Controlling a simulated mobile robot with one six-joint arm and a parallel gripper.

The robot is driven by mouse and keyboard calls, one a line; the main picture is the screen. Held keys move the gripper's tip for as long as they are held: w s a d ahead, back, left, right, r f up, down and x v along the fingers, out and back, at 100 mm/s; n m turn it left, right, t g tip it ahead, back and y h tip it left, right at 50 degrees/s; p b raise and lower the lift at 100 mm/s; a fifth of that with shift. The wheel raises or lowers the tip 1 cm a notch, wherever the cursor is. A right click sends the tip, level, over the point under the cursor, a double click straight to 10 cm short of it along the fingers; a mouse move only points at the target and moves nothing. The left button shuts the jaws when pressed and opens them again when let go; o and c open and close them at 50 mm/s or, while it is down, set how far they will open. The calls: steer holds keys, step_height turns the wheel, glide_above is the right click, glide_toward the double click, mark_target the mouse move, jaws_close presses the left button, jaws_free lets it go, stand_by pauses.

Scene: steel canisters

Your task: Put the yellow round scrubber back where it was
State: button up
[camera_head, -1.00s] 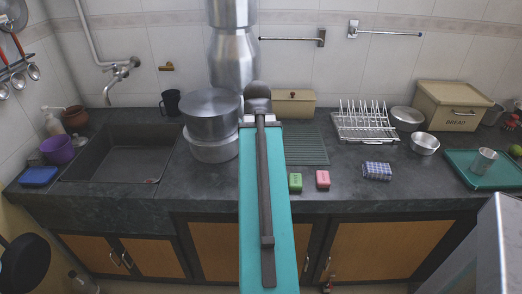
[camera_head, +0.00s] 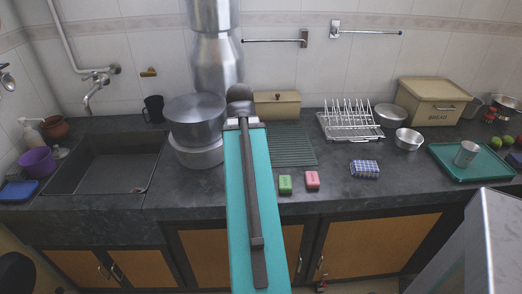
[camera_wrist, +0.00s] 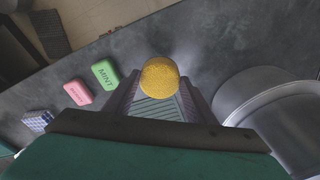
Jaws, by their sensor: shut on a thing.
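The yellow round scrubber (camera_wrist: 160,76) is between the two fingertips of my gripper (camera_wrist: 159,92) in the wrist view. My gripper is shut on it, above the dark grey counter (camera_wrist: 215,30). How far the scrubber is from the counter is hard to tell. In the head view my own arm hides the gripper, and the scrubber is not visible there.
A green soap (camera_head: 285,185) and a pink soap (camera_head: 312,180) lie near the counter's front edge. Stacked steel pots (camera_head: 196,125) stand left of my arm, with the sink (camera_head: 100,165) farther left. A dish rack (camera_head: 349,125) and teal tray (camera_head: 455,170) are right.

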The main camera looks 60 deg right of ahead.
steer(key=shift+w+d+r+p, duration=0.25)
steer(key=shift+d+p, duration=0.35)
steer(key=shift+p, duration=1.75)
steer(key=d+p, duration=0.1)
steer(key=p, duration=0.5)
steer(key=shift+w+d+f, duration=0.1)
steer(key=shift+f, duration=0.05)
steer(key=w+d+p, duration=0.1)
steer(key=d, duration=0.3)
steer(key=w+d+f+p, duration=0.1)
steer(key=d, duration=0.3)
steer(key=w+d+p, duration=0.2)
steer(key=d, duration=0.2)
steer(key=shift+d+f, duration=0.35)
steer(key=shift+d, duration=0.1)
steer(key=shift+f, duration=0.1)
steer(key=shift+f+p, duration=0.9)
steer(key=shift+f, duration=0.75)
steer(key=shift+f, duration=0.15)
